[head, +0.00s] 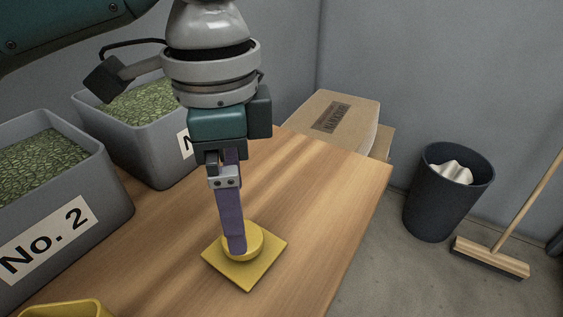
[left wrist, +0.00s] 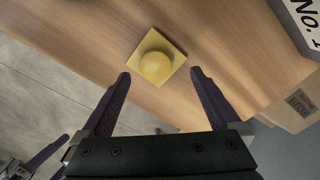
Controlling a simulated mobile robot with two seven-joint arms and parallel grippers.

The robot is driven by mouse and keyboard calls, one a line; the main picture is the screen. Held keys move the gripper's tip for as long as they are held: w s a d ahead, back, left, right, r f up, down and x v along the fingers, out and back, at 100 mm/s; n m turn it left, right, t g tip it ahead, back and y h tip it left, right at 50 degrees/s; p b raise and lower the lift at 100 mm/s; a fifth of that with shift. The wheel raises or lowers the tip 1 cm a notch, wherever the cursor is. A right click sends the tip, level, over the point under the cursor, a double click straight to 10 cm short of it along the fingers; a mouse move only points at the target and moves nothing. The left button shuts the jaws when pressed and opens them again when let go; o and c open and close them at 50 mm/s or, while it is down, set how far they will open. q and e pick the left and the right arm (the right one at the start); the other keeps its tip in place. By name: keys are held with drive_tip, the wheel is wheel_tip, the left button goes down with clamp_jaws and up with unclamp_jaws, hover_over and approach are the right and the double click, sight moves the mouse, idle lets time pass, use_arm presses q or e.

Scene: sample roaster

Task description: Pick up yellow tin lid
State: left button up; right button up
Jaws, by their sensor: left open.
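The yellow tin lid (head: 265,268) is a square plate with a round raised knob, lying flat on the wooden table. It also shows in the left wrist view (left wrist: 177,55), just beyond my fingertips. My left gripper (head: 237,250) points down at the lid, its purple fingers overlapping the knob in the head view. In the left wrist view my left gripper (left wrist: 160,73) is open, its fingers apart on either side of the knob; contact cannot be told. Part of my right gripper (left wrist: 45,155) shows at the lower left of that view, with its opening unclear.
Grey bins of green beans, one marked No. 2 (head: 65,237) and another behind (head: 160,155), stand on the table (head: 330,200) at left. A yellow container (head: 65,308) is at the front left. A cardboard box (head: 345,112), dark wastebasket (head: 440,205) and broom (head: 490,258) stand beyond.

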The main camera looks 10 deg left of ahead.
sight(264, 247)
use_arm(q)
drive_tip(key=f, duration=0.5)
drive_tip(key=shift+s+d+f+b, duration=0.15)
drive_tip(key=shift+s+d+b, duration=0.15)
drive_tip(key=shift+b, duration=0.1)
drive_tip(key=shift+c, duration=0.4)
drive_tip(key=c, duration=1.4)
